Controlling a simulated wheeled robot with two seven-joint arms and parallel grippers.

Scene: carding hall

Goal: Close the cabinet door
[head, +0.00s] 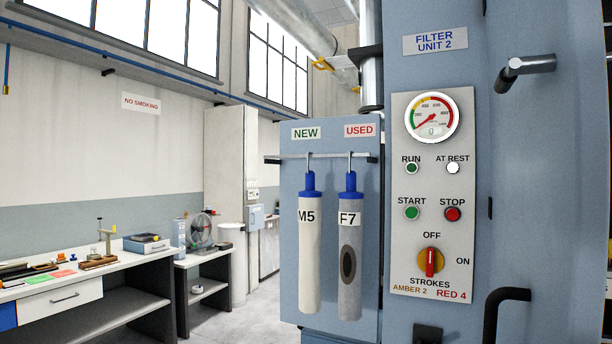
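A blue-grey cabinet marked FILTER UNIT 2 (435,41) fills the right side of the head view, very close. Right of its control panel, past a vertical seam with a small dark hinge-like piece (490,208), is a broad blue surface (550,190) that looks like the door. A dark bar (526,68) sticks out at its top, and a bent black handle (505,300) is low near the seam. The right edge of this surface is mostly cut off, so I cannot tell how far it stands open. Neither of my grippers is in view.
A control panel (431,240) has a gauge, buttons and a knob. Left of it, a side board (330,145) carries two hanging filter sleeves, M5 (310,250) and F7 (349,265). A workbench (120,263) with tools stands at left; some grey floor (245,318) is clear.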

